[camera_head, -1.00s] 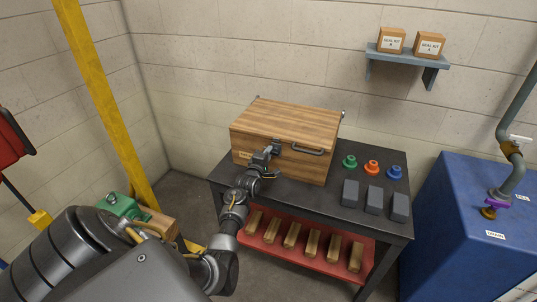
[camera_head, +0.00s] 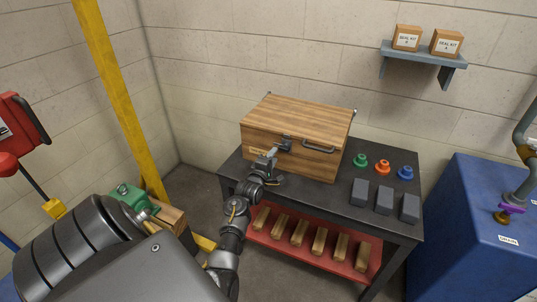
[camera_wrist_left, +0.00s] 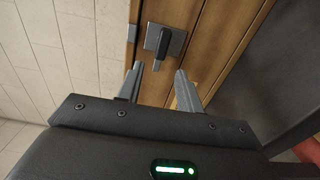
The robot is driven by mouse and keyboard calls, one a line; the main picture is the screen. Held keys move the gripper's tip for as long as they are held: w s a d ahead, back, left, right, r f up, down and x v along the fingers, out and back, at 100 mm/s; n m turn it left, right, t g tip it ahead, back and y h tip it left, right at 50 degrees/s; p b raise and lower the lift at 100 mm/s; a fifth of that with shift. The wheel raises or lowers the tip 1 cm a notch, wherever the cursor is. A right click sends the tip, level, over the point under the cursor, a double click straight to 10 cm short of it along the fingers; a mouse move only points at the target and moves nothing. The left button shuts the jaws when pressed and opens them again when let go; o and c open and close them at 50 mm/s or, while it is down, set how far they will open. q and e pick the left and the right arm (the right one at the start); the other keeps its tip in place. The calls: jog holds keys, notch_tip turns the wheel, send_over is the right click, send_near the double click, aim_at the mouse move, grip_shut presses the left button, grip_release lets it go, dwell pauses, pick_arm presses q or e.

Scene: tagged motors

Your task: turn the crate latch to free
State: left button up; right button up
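A closed wooden crate (camera_head: 296,133) stands on a dark table, with a metal bar handle (camera_head: 319,148) on its front. The crate latch (camera_head: 286,143) is a small grey plate with a dark lever on the front, left of the handle. In the left wrist view the latch (camera_wrist_left: 160,47) lies just beyond my fingertips, and its lever points toward the gripper. My left gripper (camera_head: 271,153) is in front of the latch. In the left wrist view its two fingers (camera_wrist_left: 159,76) are apart with nothing between them. My right gripper does not show.
Green, orange and blue knobs (camera_head: 383,167) and several grey blocks (camera_head: 384,200) sit right of the crate. A red lower shelf (camera_head: 290,248) holds several wooden bars. A blue cabinet (camera_head: 473,220) stands at the right. A yellow post (camera_head: 118,95) rises at the left.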

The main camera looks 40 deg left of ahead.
pick_arm(q)
jog(key=v, duration=0.5)
jog(key=shift+s, duration=0.1)
jog(key=shift+d, duration=0.1)
dwell(0.3)
